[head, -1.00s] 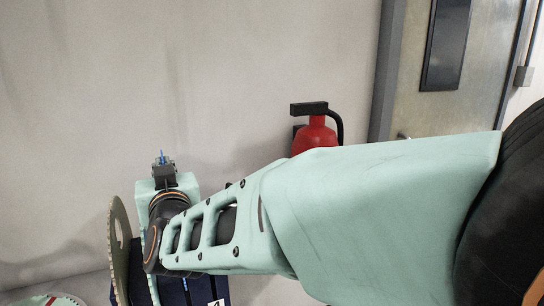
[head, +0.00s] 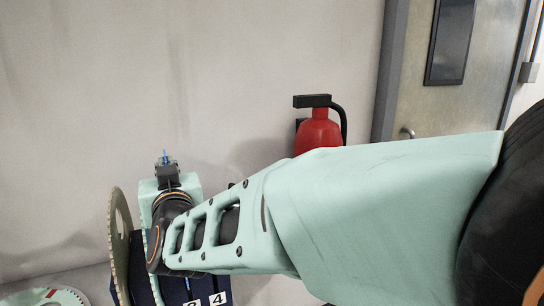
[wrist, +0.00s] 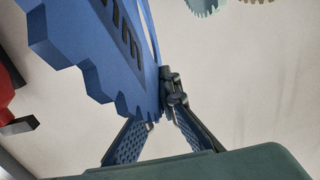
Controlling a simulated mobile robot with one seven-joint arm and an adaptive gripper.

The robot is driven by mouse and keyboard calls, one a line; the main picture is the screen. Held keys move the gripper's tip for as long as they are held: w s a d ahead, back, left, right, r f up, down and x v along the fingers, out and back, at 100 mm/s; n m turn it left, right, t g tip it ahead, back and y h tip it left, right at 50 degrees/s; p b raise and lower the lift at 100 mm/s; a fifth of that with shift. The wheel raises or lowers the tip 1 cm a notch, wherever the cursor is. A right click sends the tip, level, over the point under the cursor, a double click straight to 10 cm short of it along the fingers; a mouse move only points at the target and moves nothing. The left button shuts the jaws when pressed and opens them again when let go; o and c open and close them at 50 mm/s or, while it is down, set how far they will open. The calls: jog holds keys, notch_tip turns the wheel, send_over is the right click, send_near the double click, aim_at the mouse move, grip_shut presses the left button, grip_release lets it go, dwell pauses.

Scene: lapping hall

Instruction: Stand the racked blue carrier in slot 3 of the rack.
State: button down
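The blue carrier (wrist: 95,50) is a flat toothed plate with dark slots, large at the upper left of the wrist view. My gripper (wrist: 160,112) has its two fingers closing on the carrier's edge from either side. In the head view my gripper (head: 166,172) is above the rack, with a thin strip of blue showing at its tip; most of the carrier is hidden or edge-on there. The dark blue rack (head: 205,285) stands at the bottom, with labels 3 and 4 showing. My arm hides much of it, including most of the slots.
A tan toothed ring (head: 117,245) stands upright left of my wrist, beside a mint plate. A round mint plate with a red mark (head: 48,298) lies at the lower left. A red extinguisher (head: 318,132) hangs on the wall behind my arm. The wall area above my gripper is clear.

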jog(key=shift+f+b, duration=3.2)
jog(key=shift+f, duration=0.25)
jog(key=c, duration=2.1)
grip_release()
jog(key=shift+f, duration=0.15)
notch_tip(320, 180, up, 18)
jog(key=p, duration=1.6)
jog(key=shift+p, duration=0.35)
jog(key=shift+d, duration=0.1)
